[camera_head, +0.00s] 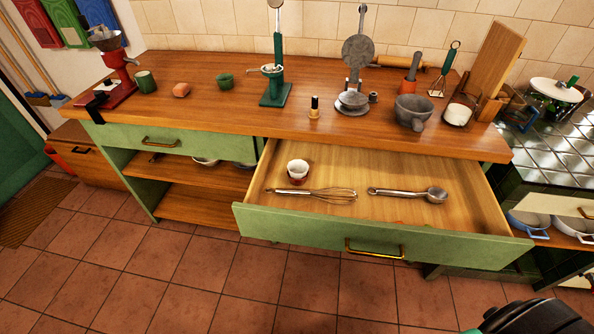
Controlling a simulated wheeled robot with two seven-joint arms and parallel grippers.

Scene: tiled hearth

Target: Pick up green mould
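A small green mould-like cup (225,80) stands on the wooden counter, left of a green hand press (275,92). A taller dark green cup (147,82) stands further left, by the red grinder. I cannot tell for certain which of the two is the green mould. Both stand free, with nothing touching them.
A pulled-out drawer (300,224) juts over the floor, holding a white and red cup (298,170), a whisk (316,193) and a scoop (410,194).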

